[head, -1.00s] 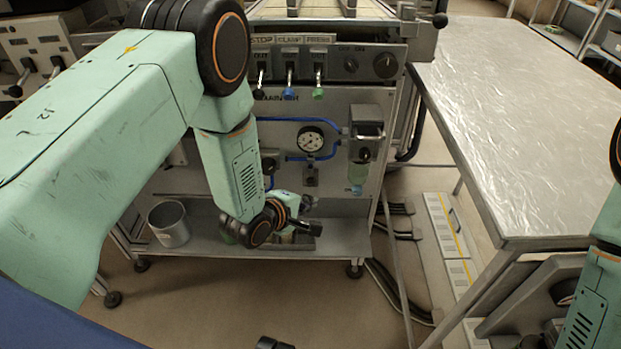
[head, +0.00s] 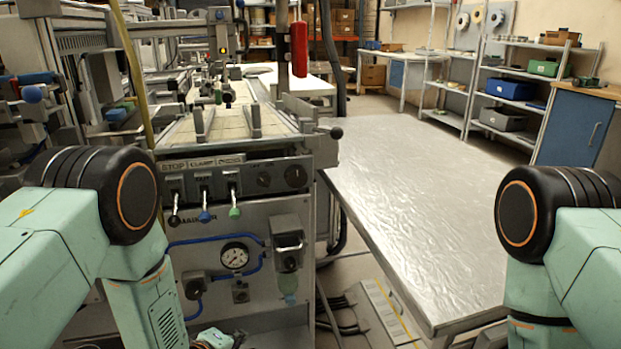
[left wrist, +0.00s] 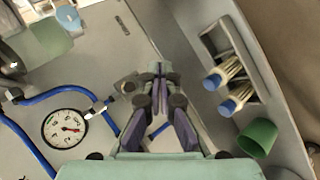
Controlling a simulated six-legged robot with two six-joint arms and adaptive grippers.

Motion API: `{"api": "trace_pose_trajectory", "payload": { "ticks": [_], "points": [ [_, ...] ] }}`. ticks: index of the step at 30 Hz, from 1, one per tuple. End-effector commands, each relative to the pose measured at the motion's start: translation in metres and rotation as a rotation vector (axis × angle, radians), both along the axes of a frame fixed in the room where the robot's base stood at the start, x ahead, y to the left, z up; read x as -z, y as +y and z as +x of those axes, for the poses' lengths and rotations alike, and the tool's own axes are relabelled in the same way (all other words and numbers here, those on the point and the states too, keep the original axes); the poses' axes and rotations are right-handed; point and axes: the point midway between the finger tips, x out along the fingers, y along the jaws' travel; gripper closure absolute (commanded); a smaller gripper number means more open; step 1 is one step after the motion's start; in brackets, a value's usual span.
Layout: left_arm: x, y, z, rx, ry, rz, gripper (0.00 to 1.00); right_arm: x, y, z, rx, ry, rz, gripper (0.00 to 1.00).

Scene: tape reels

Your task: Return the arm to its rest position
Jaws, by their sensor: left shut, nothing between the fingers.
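My left arm enters the head view from the left and bends down in front of the machine (head: 250,215). Its wrist part shows at the bottom edge, and the gripper itself is cut off there. In the left wrist view my left gripper (left wrist: 158,72) is shut, its dark fingertips together with nothing between them. It is in front of the machine's grey panel, to the right of the pressure gauge (left wrist: 66,128). My right arm shows at the right edge of the head view. Its gripper is out of the picture.
In the left wrist view, blue-ended brushes (left wrist: 232,104) and a green cup (left wrist: 258,138) are on the right. In the head view, levers (head: 204,195) stick out of the machine's front. A table with a shiny cover (head: 420,190) stands right of it, shelves (head: 510,90) behind.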

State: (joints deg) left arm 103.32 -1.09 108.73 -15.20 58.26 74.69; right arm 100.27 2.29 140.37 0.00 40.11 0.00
Motion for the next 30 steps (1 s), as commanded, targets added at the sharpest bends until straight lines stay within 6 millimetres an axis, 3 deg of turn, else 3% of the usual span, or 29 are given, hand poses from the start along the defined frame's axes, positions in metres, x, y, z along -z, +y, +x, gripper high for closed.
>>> {"api": "trace_pose_trajectory", "payload": {
  "ticks": [8,12,18,21,25,30],
  "points": [
    [0.037,0.023,-0.092,0.316,0.171,0.432,1.00,-0.004,0.000,0.000,0.000,0.000,0.000,0.60],
    [0.047,0.036,-0.158,0.524,0.301,0.599,1.00,-0.009,0.000,0.000,0.000,0.000,0.000,0.60],
    [0.039,0.052,-0.273,0.846,0.520,0.722,1.00,-0.020,0.000,0.000,0.000,0.000,0.000,0.60],
    [0.028,0.057,-0.314,0.915,0.606,0.712,1.00,-0.025,0.000,0.000,0.000,0.000,0.000,0.60],
    [0.016,0.058,-0.344,0.923,0.670,0.682,1.00,-0.030,0.000,0.000,0.000,0.000,0.000,0.60],
    [0.016,0.058,-0.345,0.921,0.673,0.679,1.00,-0.032,0.000,0.000,0.000,0.000,0.000,0.60]
  ]
}}
